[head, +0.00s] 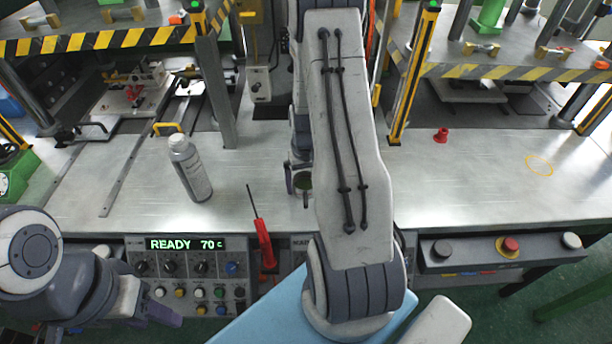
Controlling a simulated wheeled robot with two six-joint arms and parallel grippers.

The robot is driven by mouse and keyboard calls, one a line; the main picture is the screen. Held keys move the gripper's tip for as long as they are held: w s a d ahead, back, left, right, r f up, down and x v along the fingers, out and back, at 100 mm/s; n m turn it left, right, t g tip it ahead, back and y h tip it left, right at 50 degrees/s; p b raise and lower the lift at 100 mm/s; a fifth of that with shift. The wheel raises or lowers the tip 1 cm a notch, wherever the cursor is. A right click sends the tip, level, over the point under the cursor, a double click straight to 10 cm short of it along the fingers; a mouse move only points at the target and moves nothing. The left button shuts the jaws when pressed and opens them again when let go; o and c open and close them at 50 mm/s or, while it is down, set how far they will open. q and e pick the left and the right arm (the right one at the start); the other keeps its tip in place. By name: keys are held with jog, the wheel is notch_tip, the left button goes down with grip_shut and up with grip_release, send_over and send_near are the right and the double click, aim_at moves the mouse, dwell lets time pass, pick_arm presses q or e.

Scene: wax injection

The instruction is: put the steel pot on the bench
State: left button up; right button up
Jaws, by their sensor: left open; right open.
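A small steel pot (304,184) with something green inside shows just left of my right arm, on or just above the bench (245,145). The arm hides its right side, so I cannot tell if its base touches the bench. My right gripper (297,188) is open at the pot, with one dark finger along its left side; the other finger is hidden. My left gripper (150,311) is open and empty at lower left, in front of the control panel.
A grey bottle (190,168) and a red-handled screwdriver (262,240) are left of the pot. A red cap-like piece (441,135) lies on the right bench. Presses with striped guards stand behind. The control panel (190,268) lines the front. The right bench is mostly clear.

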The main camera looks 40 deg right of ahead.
notch_tip(320, 180, up, 12)
jog(key=b, duration=0.1)
